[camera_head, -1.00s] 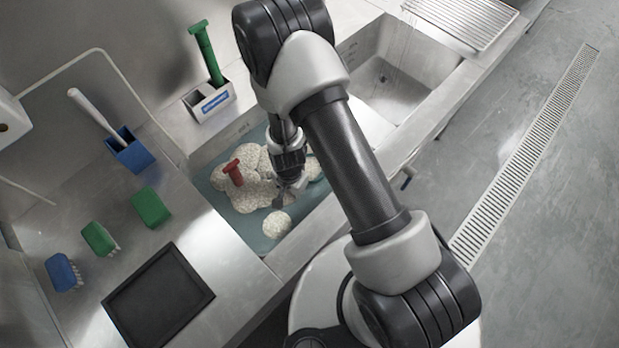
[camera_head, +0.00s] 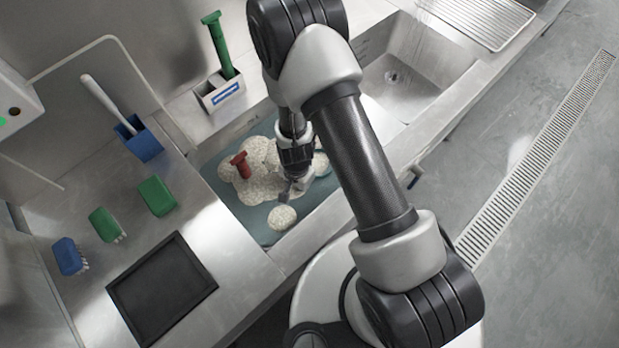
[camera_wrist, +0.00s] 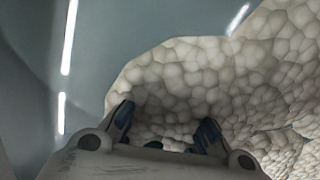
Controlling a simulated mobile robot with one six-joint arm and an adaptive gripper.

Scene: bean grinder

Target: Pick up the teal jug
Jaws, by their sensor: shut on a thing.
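No whole teal jug shows in either view. My gripper (camera_head: 288,192) reaches down into the foam (camera_head: 262,187) in the left sink basin, its fingertips partly hidden. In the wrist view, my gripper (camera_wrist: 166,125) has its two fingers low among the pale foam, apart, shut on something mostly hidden. A small dark teal patch (camera_wrist: 155,145) shows between them; I cannot tell for sure that it is the jug.
A red-handled thing (camera_head: 240,165) stands in the foam left of my gripper. A separate foam clump (camera_head: 282,217) lies in front. A caddy (camera_head: 222,92) with a green brush stands behind the basin. The right basin (camera_head: 400,75) looks empty.

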